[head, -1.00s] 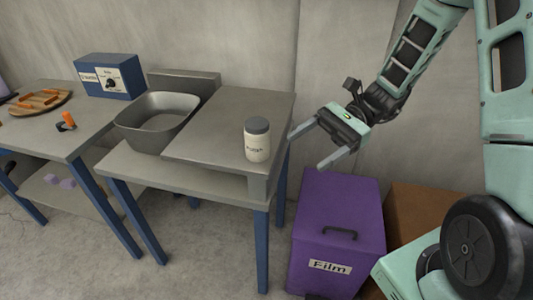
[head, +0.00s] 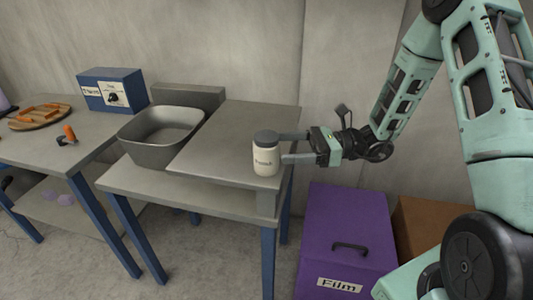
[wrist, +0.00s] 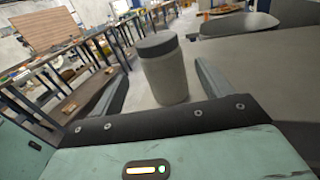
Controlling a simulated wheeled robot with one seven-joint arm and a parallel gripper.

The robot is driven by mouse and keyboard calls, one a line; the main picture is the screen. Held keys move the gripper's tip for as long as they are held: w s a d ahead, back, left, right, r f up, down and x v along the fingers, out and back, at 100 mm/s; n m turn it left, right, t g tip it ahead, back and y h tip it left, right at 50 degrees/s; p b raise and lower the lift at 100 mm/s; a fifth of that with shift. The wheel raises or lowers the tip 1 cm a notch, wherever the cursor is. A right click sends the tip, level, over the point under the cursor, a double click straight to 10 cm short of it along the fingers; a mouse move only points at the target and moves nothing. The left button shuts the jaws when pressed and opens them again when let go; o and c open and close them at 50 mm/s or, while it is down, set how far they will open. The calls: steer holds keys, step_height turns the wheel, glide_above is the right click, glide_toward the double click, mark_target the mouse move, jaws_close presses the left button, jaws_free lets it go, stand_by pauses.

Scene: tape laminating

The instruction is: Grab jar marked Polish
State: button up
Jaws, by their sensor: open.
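A grey basin (head: 160,138) sits left on the same table. A blue box with a dial (head: 106,90) and a wooden board with orange pieces (head: 36,116) stand on the left table. A purple "Film" box (head: 345,240) is on the floor below my arm.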

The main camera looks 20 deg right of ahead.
mark_target(266, 147)
steer(key=shift+x, duration=3)
steer(key=shift+w+d, duration=0.1)
steer(key=shift+w, duration=0.05)
steer(key=c, duration=1.2)
